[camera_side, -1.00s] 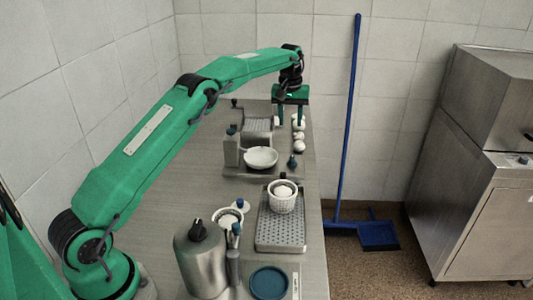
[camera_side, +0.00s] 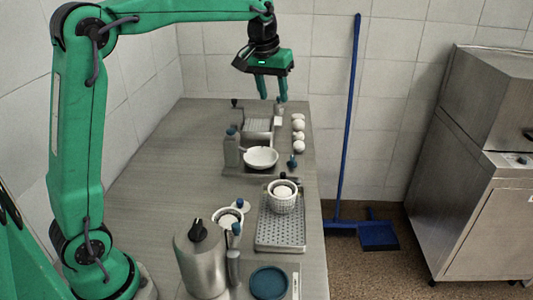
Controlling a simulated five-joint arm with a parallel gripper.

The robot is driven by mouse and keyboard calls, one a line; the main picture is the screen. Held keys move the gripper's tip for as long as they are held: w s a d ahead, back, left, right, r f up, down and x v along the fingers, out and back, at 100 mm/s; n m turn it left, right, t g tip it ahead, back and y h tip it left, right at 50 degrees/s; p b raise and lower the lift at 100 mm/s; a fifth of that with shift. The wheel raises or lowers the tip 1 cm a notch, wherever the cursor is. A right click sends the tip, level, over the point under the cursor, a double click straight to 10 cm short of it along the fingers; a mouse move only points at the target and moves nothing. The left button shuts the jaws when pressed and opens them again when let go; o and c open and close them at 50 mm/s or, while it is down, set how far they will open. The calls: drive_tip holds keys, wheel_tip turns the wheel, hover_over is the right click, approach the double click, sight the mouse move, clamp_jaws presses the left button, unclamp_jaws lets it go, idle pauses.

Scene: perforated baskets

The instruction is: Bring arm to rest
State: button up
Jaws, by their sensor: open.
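My gripper (camera_side: 272,90) hangs above the far end of the steel table, fingers pointing down. Its two fingers are apart and nothing shows between them. My arm stands raised at the left, with its forearm reaching across the top of the picture. A perforated white basket (camera_side: 282,204) with a white round thing in it stands on a perforated tray (camera_side: 282,234). A second white basket (camera_side: 222,224) stands to its left, partly hidden by the metal container.
The steel table (camera_side: 165,165) is bare on its left side. A white bowl (camera_side: 261,158), several white balls (camera_side: 299,137) in a row, a metal container (camera_side: 202,260) and a blue disc (camera_side: 269,282) stand on it. A blue broom (camera_side: 349,120) leans against the wall.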

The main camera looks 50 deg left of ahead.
drive_tip(key=s+d+m+t, duration=0.15)
drive_tip(key=s+d, duration=0.25)
drive_tip(key=s, duration=1.1)
drive_tip(key=s+d+f+m, duration=0.1)
drive_tip(key=s+f, duration=0.2)
drive_tip(key=s, duration=0.3)
drive_tip(key=s+f+m+t, duration=0.1)
drive_tip(key=s+f+m, duration=0.1)
drive_tip(key=s, duration=0.4)
drive_tip(key=shift+s+d+f, duration=0.15)
drive_tip(key=shift+d+f, duration=0.2)
drive_tip(key=shift+f, duration=0.2)
drive_tip(key=shift+r, duration=0.1)
